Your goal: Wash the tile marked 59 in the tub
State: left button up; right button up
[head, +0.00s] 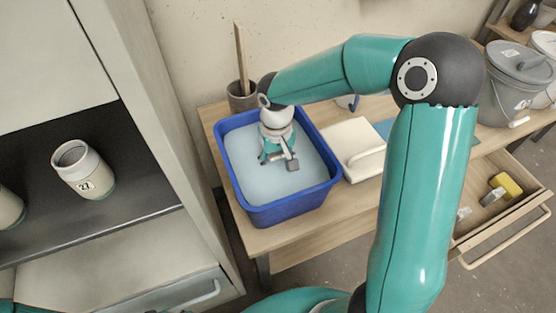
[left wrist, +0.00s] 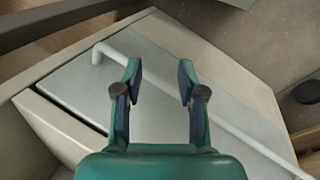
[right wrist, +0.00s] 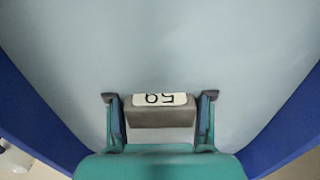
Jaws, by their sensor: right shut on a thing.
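The blue tub (head: 285,215) stands on the wooden table and holds pale blue-grey water (head: 240,150). My right gripper (head: 280,160) reaches down into the tub from above. In the right wrist view my right gripper (right wrist: 160,108) is shut on a small grey tile (right wrist: 160,119) with a white label reading 59. The label looks upside down in that view. I cannot tell how deep the tile sits in the water. My left gripper (left wrist: 160,75) is open and empty, in front of a pale cabinet front with a bar handle; it is not seen in the head view.
A grey pot (head: 242,97) with a wooden stick stands behind the tub. A pale slab or box (head: 352,140) lies to its right. Lidded buckets (head: 515,85) stand far right, above an open drawer (head: 515,215) with a yellow sponge (head: 506,185). A jar marked 27 (head: 84,170) stands on the left shelf.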

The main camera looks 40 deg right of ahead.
jog(key=shift+a, duration=0.9)
jog(key=shift+d, duration=0.1)
jog(key=shift+d, duration=1.1)
jog(key=shift+a, duration=1.2)
jog(key=shift+d, duration=0.15)
jog(key=shift+d, duration=1.05)
